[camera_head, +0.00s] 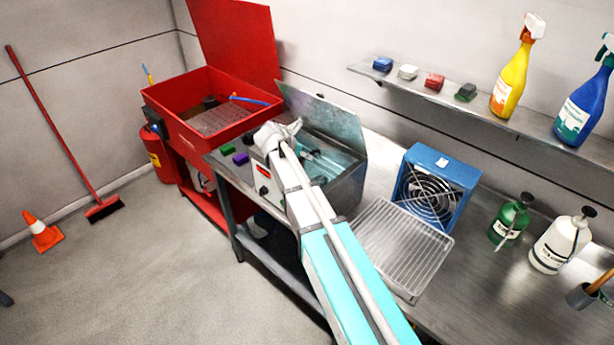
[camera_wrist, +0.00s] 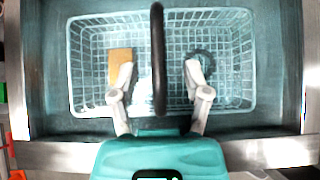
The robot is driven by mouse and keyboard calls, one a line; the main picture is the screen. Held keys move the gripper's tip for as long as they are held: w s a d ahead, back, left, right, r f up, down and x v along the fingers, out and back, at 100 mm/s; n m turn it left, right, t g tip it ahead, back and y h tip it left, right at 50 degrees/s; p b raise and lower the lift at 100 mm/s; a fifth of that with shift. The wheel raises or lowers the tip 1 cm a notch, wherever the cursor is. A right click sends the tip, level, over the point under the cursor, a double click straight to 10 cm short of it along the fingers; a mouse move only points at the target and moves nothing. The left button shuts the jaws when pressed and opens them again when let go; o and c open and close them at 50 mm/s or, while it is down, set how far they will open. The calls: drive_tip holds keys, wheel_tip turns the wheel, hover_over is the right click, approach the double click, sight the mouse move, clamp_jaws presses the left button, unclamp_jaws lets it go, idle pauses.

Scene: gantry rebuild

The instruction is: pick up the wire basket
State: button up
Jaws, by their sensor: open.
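The white wire basket (camera_wrist: 90,48) sits inside a metal tank (camera_wrist: 50,120) in the wrist view. Its dark arched handle (camera_wrist: 158,35) crosses the middle of the picture. A tan block (camera_wrist: 120,58) and a dark toothed ring (camera_wrist: 206,57) lie in the basket. My gripper (camera_wrist: 159,72) is open, with one finger on each side of the handle and visible gaps between. In the head view my arm reaches over the open tank (camera_head: 344,196), and the basket cannot be made out clearly there.
The tank's raised lid (camera_head: 330,122) stands behind my gripper. A red parts washer (camera_head: 190,143) is to the left. A wire rack (camera_head: 400,245) and a blue fan box (camera_head: 437,165) stand to the right on the metal bench. A shelf (camera_head: 480,114) with bottles runs above.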

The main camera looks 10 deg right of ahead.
drive_tip(key=shift+w+d+f+b, duration=0.2)
drive_tip(key=shift+w+f+b, duration=0.1)
drive_tip(key=shift+f, duration=0.15)
drive_tip(key=shift+w+d+f+b, duration=0.2)
drive_tip(key=shift+f+b, duration=0.1)
drive_tip(key=shift+f, duration=0.15)
drive_tip(key=shift+w+d+f+b, duration=0.3)
drive_tip(key=shift+d+f+b, duration=0.15)
drive_tip(key=shift+d, duration=0.05)
clamp_jaws()
